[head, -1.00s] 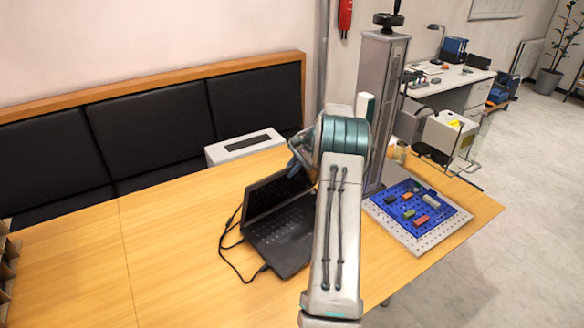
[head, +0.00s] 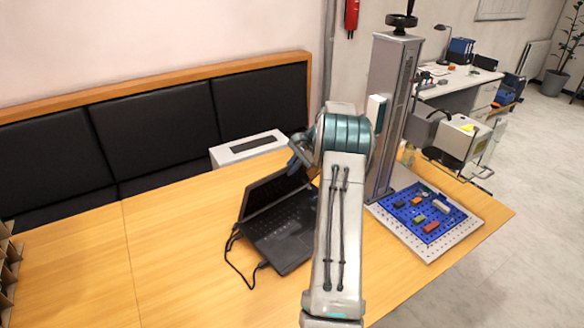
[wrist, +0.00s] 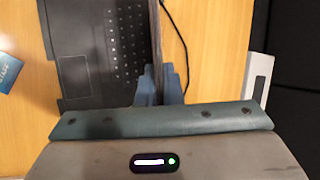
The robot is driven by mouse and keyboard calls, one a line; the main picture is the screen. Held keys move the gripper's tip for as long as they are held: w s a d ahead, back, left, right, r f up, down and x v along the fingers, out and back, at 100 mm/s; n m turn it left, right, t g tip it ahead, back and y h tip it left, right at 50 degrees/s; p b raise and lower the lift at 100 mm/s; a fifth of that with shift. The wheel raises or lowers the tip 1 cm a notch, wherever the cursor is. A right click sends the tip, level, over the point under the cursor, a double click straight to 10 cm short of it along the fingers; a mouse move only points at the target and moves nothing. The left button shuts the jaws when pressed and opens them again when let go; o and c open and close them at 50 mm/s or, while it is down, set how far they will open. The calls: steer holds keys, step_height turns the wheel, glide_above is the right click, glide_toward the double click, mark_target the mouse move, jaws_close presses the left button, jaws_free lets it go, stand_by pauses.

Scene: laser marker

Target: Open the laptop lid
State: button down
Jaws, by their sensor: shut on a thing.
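The black laptop (head: 282,236) stands on the wooden table with its lid (head: 268,194) raised at a steep angle from the keyboard. In the wrist view the keyboard half (wrist: 90,50) lies to the left and the lid (wrist: 155,40) shows edge-on as a thin dark strip. My gripper (wrist: 158,84) has its blue fingers on either side of the lid's edge, shut on it. In the head view my gripper (head: 297,160) is at the lid's upper right corner. My arm hides the laptop's right part.
A black cable (head: 236,262) runs from the laptop's left side over the table. A blue board with small blocks (head: 430,228) and a grey column (head: 390,110) stand to the right. A white box (head: 248,147) is behind.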

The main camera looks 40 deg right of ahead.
steer(key=shift+w+r, duration=0.1)
steer(key=shift+r, duration=0.15)
steer(key=c, duration=1.6)
jaws_free()
steer(key=shift+f, duration=0.1)
steer(key=b+v, duration=0.2)
steer(key=v, duration=1.2)
steer(key=shift+f, duration=0.1)
